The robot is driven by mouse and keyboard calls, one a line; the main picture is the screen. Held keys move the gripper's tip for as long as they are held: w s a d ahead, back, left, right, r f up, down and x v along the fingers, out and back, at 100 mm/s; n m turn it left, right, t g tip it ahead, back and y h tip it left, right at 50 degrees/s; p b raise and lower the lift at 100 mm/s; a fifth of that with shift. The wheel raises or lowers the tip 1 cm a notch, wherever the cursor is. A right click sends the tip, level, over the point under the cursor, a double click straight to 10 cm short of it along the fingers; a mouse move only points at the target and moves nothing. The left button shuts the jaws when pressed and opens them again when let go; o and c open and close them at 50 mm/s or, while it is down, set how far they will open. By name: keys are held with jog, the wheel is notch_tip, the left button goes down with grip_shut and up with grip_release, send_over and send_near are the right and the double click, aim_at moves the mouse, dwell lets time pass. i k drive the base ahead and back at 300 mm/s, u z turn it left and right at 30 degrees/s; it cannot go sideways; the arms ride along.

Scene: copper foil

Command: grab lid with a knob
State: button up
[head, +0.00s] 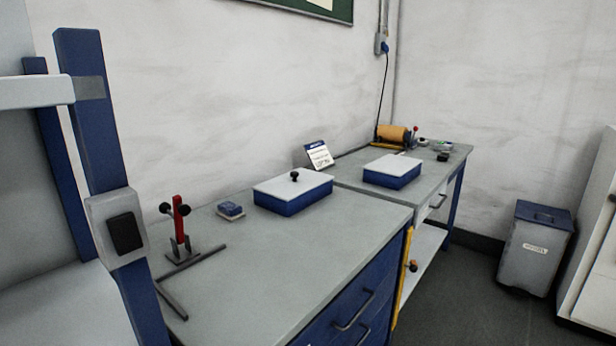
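A white lid with a black knob (275,187) lies flat on a blue box (292,207) on the near grey workbench, towards its back right. The black knob (294,176) stands up from the middle of the lid. A second blue box (404,181) with a white top (393,169) sits on the farther bench, and no knob shows on it. My gripper is not in this view, so its state and its place relative to the lid do not show.
A red stand with black knobs (180,230) and a dark bar frame (190,268) occupy the near bench's left. A small blue block (230,210) and a sign card (318,155) are near the boxes. The bench front (300,270) is clear. A grey bin (536,255) stands right.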

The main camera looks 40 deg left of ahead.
aim_at(289, 186)
jog(key=i, duration=3.05)
jog(key=u, duration=3.15)
